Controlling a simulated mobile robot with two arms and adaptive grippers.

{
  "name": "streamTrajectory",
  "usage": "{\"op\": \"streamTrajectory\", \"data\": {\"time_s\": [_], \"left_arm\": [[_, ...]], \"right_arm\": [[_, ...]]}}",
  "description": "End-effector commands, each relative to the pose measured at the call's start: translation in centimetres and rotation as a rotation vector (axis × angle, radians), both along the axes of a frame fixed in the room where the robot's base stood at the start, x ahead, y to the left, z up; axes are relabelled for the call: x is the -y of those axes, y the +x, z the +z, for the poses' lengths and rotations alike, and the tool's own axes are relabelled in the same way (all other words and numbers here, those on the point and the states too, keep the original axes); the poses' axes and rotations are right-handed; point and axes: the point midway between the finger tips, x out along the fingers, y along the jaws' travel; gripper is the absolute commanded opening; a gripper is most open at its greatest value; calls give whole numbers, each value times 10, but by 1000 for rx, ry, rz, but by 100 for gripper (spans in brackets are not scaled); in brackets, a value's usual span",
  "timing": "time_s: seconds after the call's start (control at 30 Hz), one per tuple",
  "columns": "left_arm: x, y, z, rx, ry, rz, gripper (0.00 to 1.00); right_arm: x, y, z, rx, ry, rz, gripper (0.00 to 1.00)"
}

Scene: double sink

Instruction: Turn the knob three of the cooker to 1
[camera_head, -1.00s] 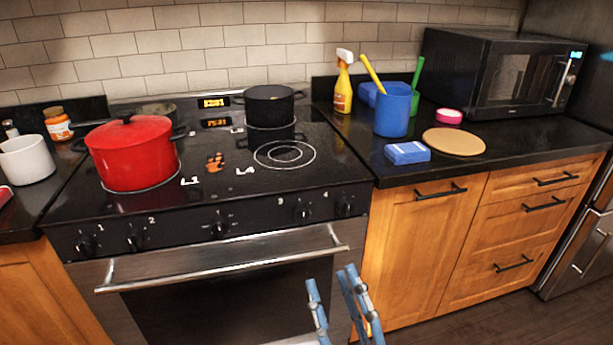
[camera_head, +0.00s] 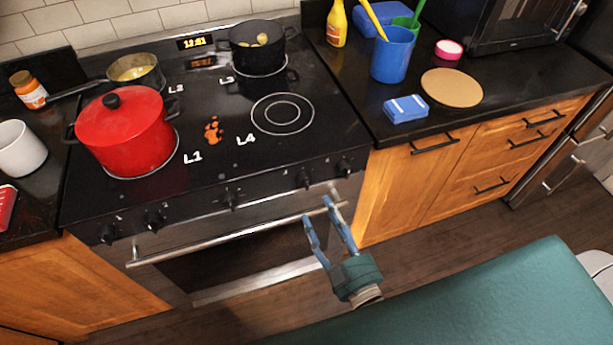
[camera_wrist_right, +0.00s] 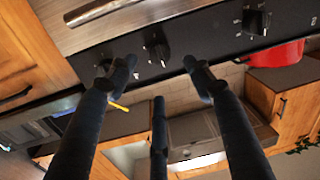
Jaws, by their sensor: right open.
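The cooker (camera_head: 75,206) has a row of black knobs on its front panel. Knob three (camera_head: 304,178) is second from the right; in the right wrist view knob three (camera_wrist_right: 155,48) shows between the fingertips, a little beyond them. My right gripper (camera_head: 321,210) is open and empty in front of the oven handle, below and slightly right of knob three. In the right wrist view my right gripper (camera_wrist_right: 155,68) shows spread dark fingers. Knob four (camera_head: 344,166) is just right of knob three. The knob's exact setting is too small to read. My left gripper is out of view.
The metal oven handle (camera_head: 240,231) runs below the knobs, close to the right fingers. The middle knob (camera_head: 231,199) is left of knob three. A red pot (camera_head: 125,130), a pan (camera_head: 134,75) and a black pot (camera_head: 255,48) stand on the cooktop.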

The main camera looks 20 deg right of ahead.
Motion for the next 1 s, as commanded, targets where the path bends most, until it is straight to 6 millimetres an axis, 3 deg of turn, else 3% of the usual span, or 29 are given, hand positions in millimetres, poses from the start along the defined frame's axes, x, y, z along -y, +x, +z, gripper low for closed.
{"op": "streamTrajectory", "data": {"time_s": [0.2, 0.4, 0.6, 0.87, 1.0], "left_arm": [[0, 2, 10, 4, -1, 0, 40], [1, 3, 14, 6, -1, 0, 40], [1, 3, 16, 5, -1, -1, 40], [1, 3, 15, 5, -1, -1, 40], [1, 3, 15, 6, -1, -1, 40]], "right_arm": [[-5, 45, 5, 7, 1, 0, 51], [-8, 75, 3, 5, 1, 1, 51], [-9, 88, 2, 3, 1, 1, 51], [-9, 89, 2, 3, 1, 1, 51], [-9, 89, 2, 4, 1, 1, 26]]}}
